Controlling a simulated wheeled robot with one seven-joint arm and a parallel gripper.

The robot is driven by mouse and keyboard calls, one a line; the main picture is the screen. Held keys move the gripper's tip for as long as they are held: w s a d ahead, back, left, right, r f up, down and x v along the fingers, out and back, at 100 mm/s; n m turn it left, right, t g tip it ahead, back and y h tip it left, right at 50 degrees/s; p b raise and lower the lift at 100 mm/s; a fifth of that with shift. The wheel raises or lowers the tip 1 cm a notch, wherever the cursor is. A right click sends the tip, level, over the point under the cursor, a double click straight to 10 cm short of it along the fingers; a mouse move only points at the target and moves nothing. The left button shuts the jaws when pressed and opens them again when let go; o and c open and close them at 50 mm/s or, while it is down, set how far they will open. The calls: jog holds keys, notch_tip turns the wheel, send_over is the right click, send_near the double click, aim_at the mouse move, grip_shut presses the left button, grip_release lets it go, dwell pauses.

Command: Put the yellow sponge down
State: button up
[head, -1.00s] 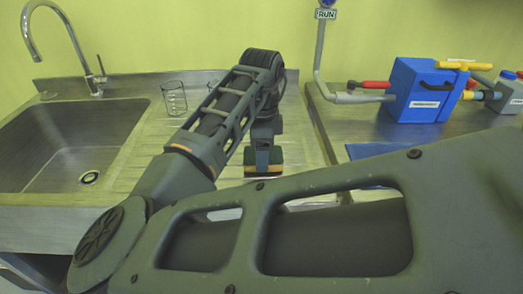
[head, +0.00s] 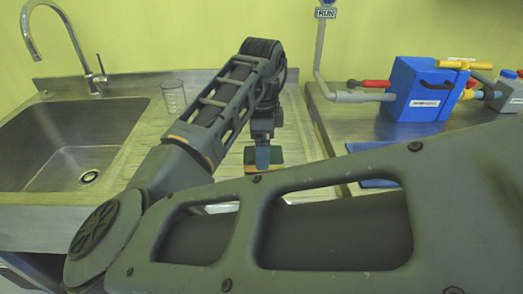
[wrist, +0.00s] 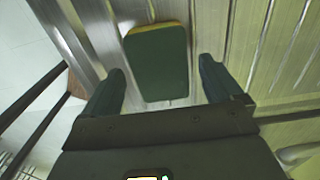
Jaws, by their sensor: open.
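The yellow sponge (wrist: 157,60) lies flat on the ribbed steel drainboard in the wrist view, its dark green face up and a yellow strip along its far edge. It also shows in the head view (head: 278,158), partly hidden behind a finger. My gripper (wrist: 162,70) is open, with one finger to each side of the sponge and a visible gap on both sides. In the head view my gripper (head: 262,150) is right over the sponge, pointing down. I cannot tell the exact height of the fingertips above the board.
A sink (head: 75,140) with a tall tap (head: 75,45) is at the left. A glass beaker (head: 173,97) stands behind my arm on the drainboard. A blue box (head: 418,90) with a red-handled valve (head: 370,84) stands on the right bench. A blue flat item (head: 378,183) lies nearer.

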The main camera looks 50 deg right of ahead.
notch_tip(320, 180, up, 10)
jog(key=shift+r, duration=0.2)
dwell(0.7)
